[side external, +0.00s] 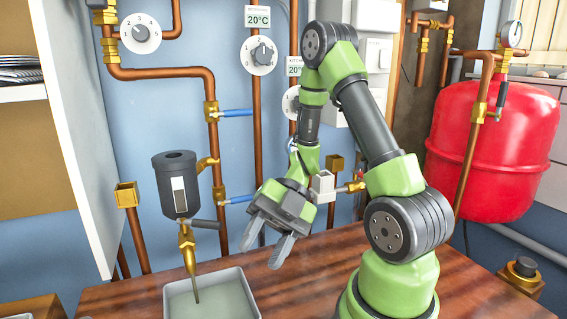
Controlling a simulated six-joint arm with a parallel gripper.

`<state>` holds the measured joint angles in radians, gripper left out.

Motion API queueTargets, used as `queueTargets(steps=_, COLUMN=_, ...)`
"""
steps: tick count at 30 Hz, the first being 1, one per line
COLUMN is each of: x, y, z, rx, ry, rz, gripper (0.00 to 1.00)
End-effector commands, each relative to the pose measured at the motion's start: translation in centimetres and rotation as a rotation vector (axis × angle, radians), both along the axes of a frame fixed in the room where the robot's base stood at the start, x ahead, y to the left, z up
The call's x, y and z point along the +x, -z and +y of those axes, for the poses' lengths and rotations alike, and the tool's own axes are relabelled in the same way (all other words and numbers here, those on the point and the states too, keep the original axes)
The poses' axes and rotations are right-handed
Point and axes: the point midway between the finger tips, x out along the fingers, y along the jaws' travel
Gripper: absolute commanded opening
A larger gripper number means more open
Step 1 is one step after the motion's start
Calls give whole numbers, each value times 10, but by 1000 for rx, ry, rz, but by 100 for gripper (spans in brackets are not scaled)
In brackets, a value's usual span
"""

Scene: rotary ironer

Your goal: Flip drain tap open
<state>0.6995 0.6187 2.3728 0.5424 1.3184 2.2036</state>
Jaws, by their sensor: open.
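A grey pot (177,187) with a pale sight strip hangs on the wall at the left. Below it is a brass tap (186,242) with a thin spout pointing down into a tray (253,296). A grey lever (204,223) sticks out to the right from the top of this tap, nearly level. I take this as the drain tap, though no label shows. My gripper (267,243) is open and empty, its two grey fingers pointing down and left. It is right of the tap and lever, apart from them, above the table.
Two blue-handled valves (237,112) (239,199) sit on a copper pipe between the pot and my arm. A red tank (492,150) stands at the right. A white cabinet (75,130) borders the left. The wooden table (300,290) is bare right of the tray.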

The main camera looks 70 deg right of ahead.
Motion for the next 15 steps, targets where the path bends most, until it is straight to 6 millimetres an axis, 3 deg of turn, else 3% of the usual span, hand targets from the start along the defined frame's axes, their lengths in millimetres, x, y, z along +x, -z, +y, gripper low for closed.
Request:
queueTargets(steps=8, x=5, y=-4, z=-20, rx=-456, ry=-463, rz=-301, gripper=43)
queueTargets(steps=15, x=34, y=-29, z=-41, rx=-821, ry=-786, rz=-585, gripper=43)
